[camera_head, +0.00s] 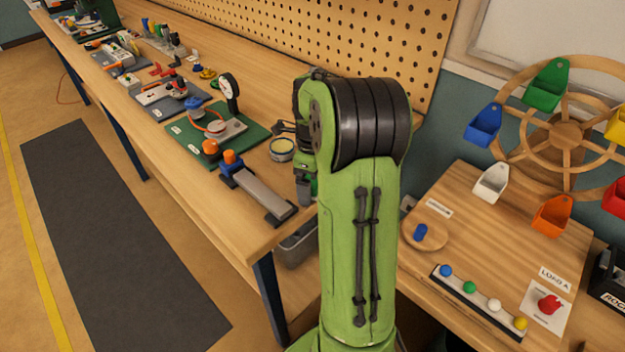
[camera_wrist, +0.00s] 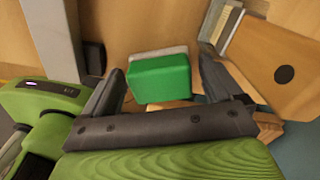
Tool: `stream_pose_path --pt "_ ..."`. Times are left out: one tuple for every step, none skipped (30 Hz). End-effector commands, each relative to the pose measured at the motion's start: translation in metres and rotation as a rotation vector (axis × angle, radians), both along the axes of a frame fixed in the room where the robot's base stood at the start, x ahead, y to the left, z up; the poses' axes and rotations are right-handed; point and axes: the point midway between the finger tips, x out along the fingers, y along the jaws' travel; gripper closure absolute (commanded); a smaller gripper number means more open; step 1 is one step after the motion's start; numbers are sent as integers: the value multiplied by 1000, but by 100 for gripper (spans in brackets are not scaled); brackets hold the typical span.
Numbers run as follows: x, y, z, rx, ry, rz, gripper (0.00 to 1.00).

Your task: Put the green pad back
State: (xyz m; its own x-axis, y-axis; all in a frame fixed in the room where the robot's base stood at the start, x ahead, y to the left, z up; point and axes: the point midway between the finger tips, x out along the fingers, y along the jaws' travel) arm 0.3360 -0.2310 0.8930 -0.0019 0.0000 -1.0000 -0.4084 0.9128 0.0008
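In the wrist view the green pad (camera_wrist: 160,78) is a bright green block with a pale edge behind it. It shows between the two dark fingers of my gripper (camera_wrist: 162,72). The fingers are spread, with a gap on each side of the pad, so my gripper is open. I cannot tell how far beyond the fingertips the pad lies. In the head view my gripper (camera_head: 305,188) hangs by the right end of the long workbench, mostly hidden by my green arm. I cannot make out the pad for certain there.
The long workbench (camera_head: 225,210) carries a grey bar with black ends (camera_head: 260,193), a green board with a dial gauge (camera_head: 228,90) and a round tin (camera_head: 281,150). A grey bin (camera_head: 295,246) sits below. At right, a wooden table (camera_head: 470,235) stands by a wheel with coloured buckets.

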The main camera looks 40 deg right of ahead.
Motion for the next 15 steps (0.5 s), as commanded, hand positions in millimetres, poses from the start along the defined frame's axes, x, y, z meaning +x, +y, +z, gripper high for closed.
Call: stream_pose_path --pt "1 0 0 -1 -3 1 6" --pt "1 0 0 -1 -3 1 6" --pt "1 0 0 -1 -3 1 6" --pt "1 0 1 -2 -3 1 6" --pt "1 0 1 -2 -3 1 6" --pt "1 0 4 -2 -3 1 6" --pt "1 0 7 -2 -4 1 6" --pt "1 0 12 -3 -5 2 6" --pt "2 -1 20 -5 -7 1 6" --pt "2 -1 27 -4 -6 1 6" --pt "2 -1 36 -6 -7 1 6" --pt "2 -1 48 -5 -8 1 6" --pt "2 -1 56 -5 -7 1 6" --pt "2 -1 65 -6 -7 1 6" --pt "1 0 76 -5 -7 1 6"
